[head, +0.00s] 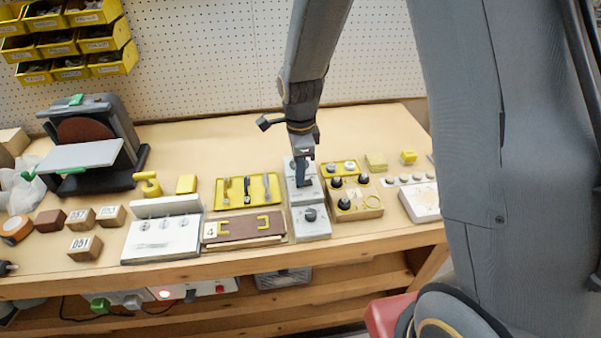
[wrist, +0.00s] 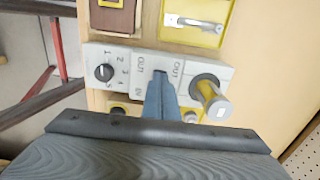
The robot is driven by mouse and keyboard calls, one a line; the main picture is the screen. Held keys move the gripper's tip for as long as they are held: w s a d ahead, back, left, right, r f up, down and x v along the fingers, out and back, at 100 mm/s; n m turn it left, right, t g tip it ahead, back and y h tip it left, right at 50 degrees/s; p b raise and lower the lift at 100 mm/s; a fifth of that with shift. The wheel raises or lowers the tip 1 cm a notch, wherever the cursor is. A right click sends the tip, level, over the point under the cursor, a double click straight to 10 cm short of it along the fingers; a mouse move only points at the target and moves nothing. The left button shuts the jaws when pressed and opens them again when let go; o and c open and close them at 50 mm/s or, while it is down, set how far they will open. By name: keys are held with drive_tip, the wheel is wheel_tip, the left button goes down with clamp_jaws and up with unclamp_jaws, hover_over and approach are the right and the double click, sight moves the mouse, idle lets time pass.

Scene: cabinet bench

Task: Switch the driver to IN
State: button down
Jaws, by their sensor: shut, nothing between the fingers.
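The light grey panel with OUT and IN lettering (wrist: 145,58) lies under my gripper (wrist: 160,80) in the wrist view. One OUT and IN pair shows left of the fingers, another OUT to their right. The fingers are shut and empty, and they cover the middle of the panel, so any switch there and its position are hidden. In the head view my gripper (head: 303,184) points down at the same panel (head: 316,189). Whether the fingertips touch it I cannot tell. No part is plainly marked as the driver.
A black dial (wrist: 103,72) with numbers sits left of the lettering in the wrist view. A yellow and grey post (wrist: 212,98) stands close on the right.

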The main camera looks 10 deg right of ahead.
sight(306, 183)
drive_tip(key=shift+s+d+f, duration=0.1)
drive_tip(key=shift+s+f, duration=0.1)
drive_tip(key=shift+f, duration=0.1)
drive_tip(key=shift+d+p, duration=0.3)
drive_tip(key=shift+d, duration=0.45)
drive_tip(key=shift+r, duration=0.1)
wheel_tip(306, 183, up, 5)
drive_tip(key=p, duration=0.4)
drive_tip(key=shift+w+a, duration=0.1)
wheel_tip(306, 183, up, 9)
drive_tip(key=b, duration=0.3)
drive_tip(key=shift+w+r, duration=0.15)
drive_tip(key=shift+r, duration=0.05)
